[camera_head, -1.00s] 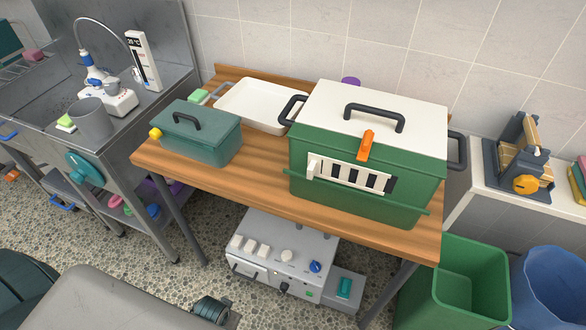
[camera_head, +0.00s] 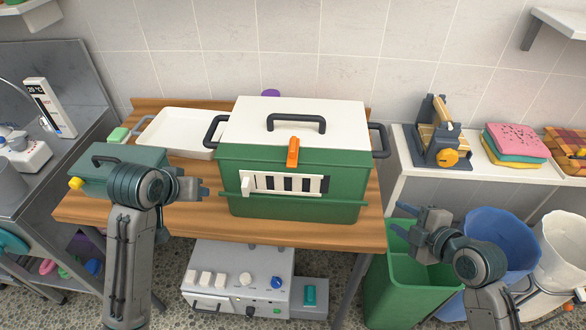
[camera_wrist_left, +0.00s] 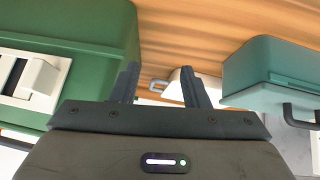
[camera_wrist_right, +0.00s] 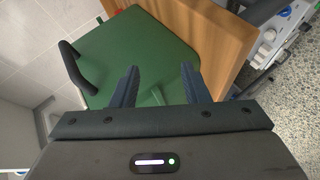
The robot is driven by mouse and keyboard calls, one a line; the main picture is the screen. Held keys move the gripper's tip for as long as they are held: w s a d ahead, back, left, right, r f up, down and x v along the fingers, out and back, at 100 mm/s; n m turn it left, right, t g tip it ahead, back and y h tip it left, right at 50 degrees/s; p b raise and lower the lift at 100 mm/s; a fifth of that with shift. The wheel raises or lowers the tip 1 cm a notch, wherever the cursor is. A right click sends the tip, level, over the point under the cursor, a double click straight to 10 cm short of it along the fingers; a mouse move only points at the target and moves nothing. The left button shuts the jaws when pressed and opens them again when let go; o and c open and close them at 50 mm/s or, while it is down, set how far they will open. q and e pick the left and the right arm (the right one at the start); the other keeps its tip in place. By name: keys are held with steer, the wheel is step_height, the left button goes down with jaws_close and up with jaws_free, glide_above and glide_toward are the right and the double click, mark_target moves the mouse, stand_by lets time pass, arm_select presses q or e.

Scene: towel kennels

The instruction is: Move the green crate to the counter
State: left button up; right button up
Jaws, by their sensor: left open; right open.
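The green crate (camera_head: 290,214) stands upright on the wooden table (camera_head: 200,227). It has a white lid (camera_head: 340,118) with a black top handle, an orange latch, a barred front window and a black handle at each end. My left gripper (camera_head: 200,188) is open and empty, just left of the crate's front. The left wrist view shows the crate (camera_wrist_left: 80,22) at its left. My right gripper (camera_head: 425,222) is open and empty, right of the crate and above a green bin. The right wrist view shows the crate's end (camera_wrist_right: 140,50) and black handle ahead of the fingers.
A teal box (camera_head: 150,158) and a white tray (camera_head: 180,130) stand left of the crate. A pale counter (camera_head: 400,165) at right holds a wooden-handled rack (camera_head: 440,140) and folded towels (camera_head: 515,145). Bins (camera_head: 400,290) stand below it. A steel sink unit (camera_head: 70,80) is at left.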

arm_select(q)
steer(key=t, duration=0.1)
glide_toward(208, 133)
steer(key=shift+s+a+f+h, duration=0.1)
steer(key=shift+a+f+h, duration=0.2)
steer(key=shift+f+h, duration=0.1)
arm_select(e)
steer(key=w+d+r+n+t+y, duration=0.1)
steer(key=w+r+n+t+y, duration=0.1)
steer(key=w+r+n, duration=0.4)
step_height(208, 133, up, 4)
steer(key=shift+w+f+n+t+y, duration=0.1)
steer(key=shift+w+n+t+y, duration=0.3)
steer(key=shift+w+t, duration=0.15)
steer(key=shift+w, duration=0.15)
arm_select(q)
steer(key=x, duration=1.1)
steer(key=shift+r, duration=0.2)
arm_select(e)
steer(key=x, duration=1)
steer(key=shift+w, duration=0.3)
steer(key=shift+a+f, duration=0.1)
steer(key=shift+a, duration=0.05)
arm_select(q)
jaws_close()
arm_select(e)
jaws_close()
arm_select(q)
steer(key=shift+r, duration=0.1)
